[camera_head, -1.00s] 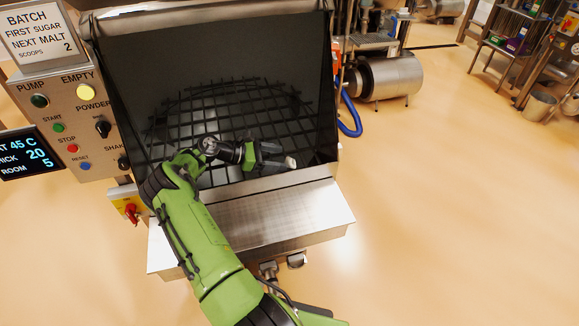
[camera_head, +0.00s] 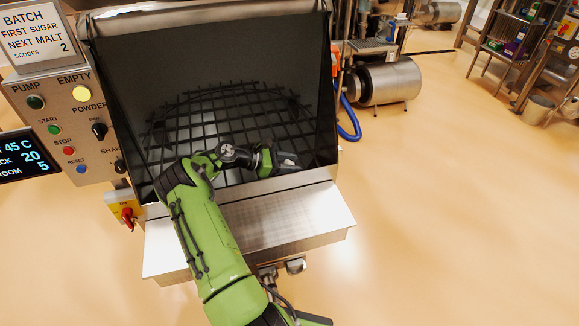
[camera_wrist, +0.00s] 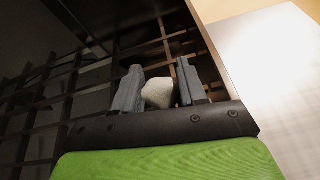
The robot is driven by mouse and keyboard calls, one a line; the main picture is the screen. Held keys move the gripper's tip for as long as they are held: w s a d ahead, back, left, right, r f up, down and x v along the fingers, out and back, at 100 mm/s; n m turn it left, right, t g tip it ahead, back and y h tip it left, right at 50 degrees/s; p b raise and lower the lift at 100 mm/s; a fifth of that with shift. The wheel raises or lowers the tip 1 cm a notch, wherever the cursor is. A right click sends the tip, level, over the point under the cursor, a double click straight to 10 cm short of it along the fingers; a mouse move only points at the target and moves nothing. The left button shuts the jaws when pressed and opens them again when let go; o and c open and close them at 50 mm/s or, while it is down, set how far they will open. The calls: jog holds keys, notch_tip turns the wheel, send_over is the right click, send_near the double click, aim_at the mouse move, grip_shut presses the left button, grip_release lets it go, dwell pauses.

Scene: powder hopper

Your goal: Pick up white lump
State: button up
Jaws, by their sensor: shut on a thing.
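The white lump (camera_wrist: 158,93) sits between the two grey fingers of my gripper (camera_wrist: 156,88) in the wrist view. The fingers are shut on it, and it looks pale and rounded with blunt edges. In the head view my gripper (camera_head: 287,160) is inside the hopper, over the right front part of the dark grid (camera_head: 222,125). The lump is hard to make out there among the grey fingers. I cannot tell whether the lump still touches the grid bars.
The hopper's steel front ledge (camera_head: 262,227) lies just below the gripper, and its right side wall (camera_head: 326,100) is close by. A control panel (camera_head: 72,118) with buttons stands at the left. A blue hose (camera_head: 348,118) hangs outside on the right.

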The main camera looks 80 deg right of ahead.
aim_at(291, 162)
notch_tip(291, 162, up, 10)
jog(key=p, duration=0.3)
jog(key=shift+p, duration=0.35)
jog(key=shift+s, duration=0.1)
